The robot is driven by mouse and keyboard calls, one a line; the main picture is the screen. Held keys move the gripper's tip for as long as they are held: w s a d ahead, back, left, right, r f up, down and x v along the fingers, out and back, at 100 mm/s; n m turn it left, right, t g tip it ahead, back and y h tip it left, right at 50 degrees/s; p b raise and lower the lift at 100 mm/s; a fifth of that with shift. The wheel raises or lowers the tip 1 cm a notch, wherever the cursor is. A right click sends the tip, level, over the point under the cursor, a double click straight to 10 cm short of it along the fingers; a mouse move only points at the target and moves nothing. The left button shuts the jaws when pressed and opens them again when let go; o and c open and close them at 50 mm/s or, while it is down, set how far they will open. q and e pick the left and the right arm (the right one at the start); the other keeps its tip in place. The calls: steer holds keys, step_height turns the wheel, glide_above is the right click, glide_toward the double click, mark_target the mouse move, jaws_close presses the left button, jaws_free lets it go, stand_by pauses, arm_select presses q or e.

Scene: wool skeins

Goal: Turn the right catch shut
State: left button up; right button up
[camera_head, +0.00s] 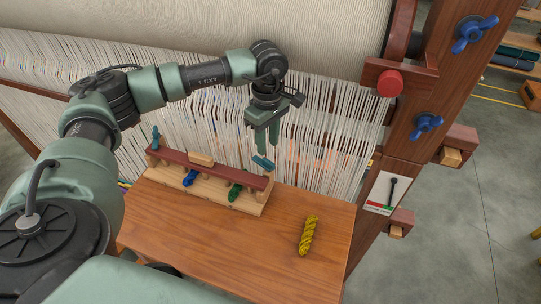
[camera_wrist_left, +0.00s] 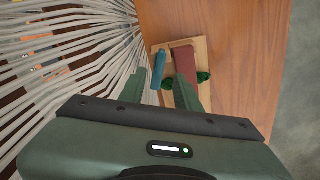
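A wooden rack (camera_head: 240,205) with a dark red bar (camera_head: 210,168) stands on the table, against the loom's threads. The right catch (camera_head: 263,163) is a teal lever at the bar's right end; in the wrist view (camera_wrist_left: 158,70) it lies beside the red bar, roughly parallel to it. A similar left catch (camera_head: 155,138) is at the other end. My left gripper (camera_head: 263,149) points down just above the right catch. In the wrist view its fingers (camera_wrist_left: 160,84) are apart, with the catch showing between their tips; I cannot tell whether they touch it. My right gripper is out of view.
A blue skein (camera_head: 190,178) and a green skein (camera_head: 235,192) sit in the rack under the bar. A yellow skein (camera_head: 308,236) lies on the open tabletop (camera_head: 220,250). Loom threads (camera_head: 335,130) hang close behind; the loom post (camera_head: 420,90) stands at right.

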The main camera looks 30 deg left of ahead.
mark_target(269, 161)
arm_select(q)
step_height(269, 161, down, 6)
steer(key=shift+d+f+p, duration=0.1)
steer(key=shift+p, duration=0.95)
steer(key=shift+f, duration=0.35)
jaws_close()
